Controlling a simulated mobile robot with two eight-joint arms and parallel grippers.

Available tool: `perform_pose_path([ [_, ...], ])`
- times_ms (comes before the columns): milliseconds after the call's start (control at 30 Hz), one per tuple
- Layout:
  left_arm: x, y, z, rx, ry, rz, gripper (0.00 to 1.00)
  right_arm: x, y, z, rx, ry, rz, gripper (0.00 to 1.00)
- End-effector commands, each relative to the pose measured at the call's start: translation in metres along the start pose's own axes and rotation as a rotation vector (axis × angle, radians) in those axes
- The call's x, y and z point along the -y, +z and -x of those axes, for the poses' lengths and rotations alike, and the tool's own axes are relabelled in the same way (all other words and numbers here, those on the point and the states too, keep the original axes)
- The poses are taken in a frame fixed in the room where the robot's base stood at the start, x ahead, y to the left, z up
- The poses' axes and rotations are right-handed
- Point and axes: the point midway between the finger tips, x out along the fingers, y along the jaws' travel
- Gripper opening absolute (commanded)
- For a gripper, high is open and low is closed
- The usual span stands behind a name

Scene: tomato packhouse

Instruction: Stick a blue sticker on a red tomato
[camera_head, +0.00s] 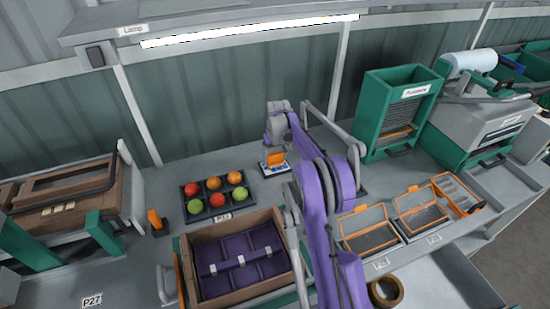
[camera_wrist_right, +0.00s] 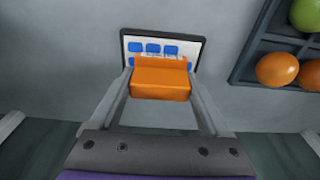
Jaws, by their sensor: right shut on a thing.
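My right gripper (camera_head: 275,157) is shut on an orange block-shaped tool (camera_wrist_right: 160,82). It holds the tool over a dark-edged white sheet (camera_wrist_right: 128,38) with several blue stickers (camera_wrist_right: 153,48); part of the sheet is hidden by the tool, and I cannot tell whether they touch. A dark tray (camera_head: 205,216) left of the gripper holds several tomatoes. Its red tomatoes (camera_head: 191,189) sit at back left and front middle (camera_head: 217,200); an orange-red one (camera_head: 213,184) is at back middle. The others are orange (camera_head: 234,177) and green (camera_head: 195,206). My left gripper is not in view.
A brown crate (camera_head: 270,217) with a purple insert stands in front of the tray. A small orange object (camera_head: 155,219) is left of it. Orange-rimmed boxes (camera_head: 372,240) and a green machine (camera_head: 372,110) are at right. A lamp (camera_head: 250,30) hangs above.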

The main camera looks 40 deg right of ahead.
Motion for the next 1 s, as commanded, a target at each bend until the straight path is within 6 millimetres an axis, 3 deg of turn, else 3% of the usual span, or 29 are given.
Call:
perform_pose_path([
  [633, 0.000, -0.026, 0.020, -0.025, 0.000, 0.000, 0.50, 0.000, -0.008, 0.056, -0.003, 0.000, -0.001, 0.40],
  [1000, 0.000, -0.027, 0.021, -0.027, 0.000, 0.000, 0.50, 0.000, -0.008, 0.060, -0.001, 0.000, 0.000, 0.40],
])
